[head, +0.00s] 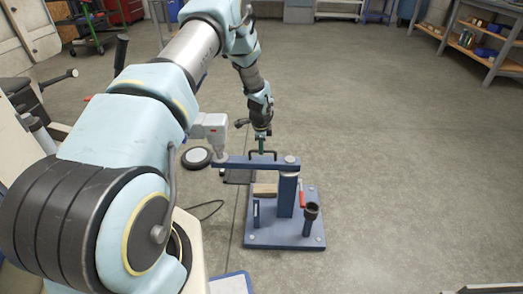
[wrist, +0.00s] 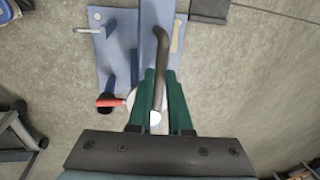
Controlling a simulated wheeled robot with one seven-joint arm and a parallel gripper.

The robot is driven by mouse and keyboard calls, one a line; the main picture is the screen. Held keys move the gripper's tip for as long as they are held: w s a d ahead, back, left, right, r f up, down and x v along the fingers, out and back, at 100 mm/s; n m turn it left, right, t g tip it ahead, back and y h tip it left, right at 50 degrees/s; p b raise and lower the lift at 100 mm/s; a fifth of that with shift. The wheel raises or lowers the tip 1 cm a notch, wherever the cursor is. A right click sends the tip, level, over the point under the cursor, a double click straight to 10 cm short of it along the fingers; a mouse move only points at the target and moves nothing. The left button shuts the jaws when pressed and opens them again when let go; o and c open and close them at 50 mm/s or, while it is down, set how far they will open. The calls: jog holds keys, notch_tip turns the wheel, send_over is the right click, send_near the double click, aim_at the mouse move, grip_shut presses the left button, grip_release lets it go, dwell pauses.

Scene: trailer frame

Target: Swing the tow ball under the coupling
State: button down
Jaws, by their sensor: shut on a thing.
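A blue swing arm (head: 240,164) lies level on top of an upright post (head: 286,195) and reaches left from it. My gripper (head: 262,150) is shut on the dark bent handle that stands on this arm. In the wrist view the dark handle (wrist: 159,45) runs between the two green fingers of my gripper (wrist: 162,100). A pale grey housing (head: 211,127), possibly the coupling, is at the left end of the arm, with a narrower grey part below it. I cannot make out the tow ball clearly or tell whether it touches the housing.
The post stands on a blue base plate (head: 284,236), with a red-handled lever (head: 302,194) and a dark cup-topped peg (head: 311,213). A round white-topped disc (head: 197,157) is on the floor at left. Shelves (head: 480,38) stand far right. The floor at right is clear.

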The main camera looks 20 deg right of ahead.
jog(key=shift+w, duration=0.15)
jog(key=c, duration=0.8)
grip_release()
jog(key=shift+c, duration=0.2)
notch_tip(320, 180, up, 11)
jog(key=s, duration=0.2)
jog(key=shift+a+f, duration=0.2)
jog(key=shift+a, duration=0.1)
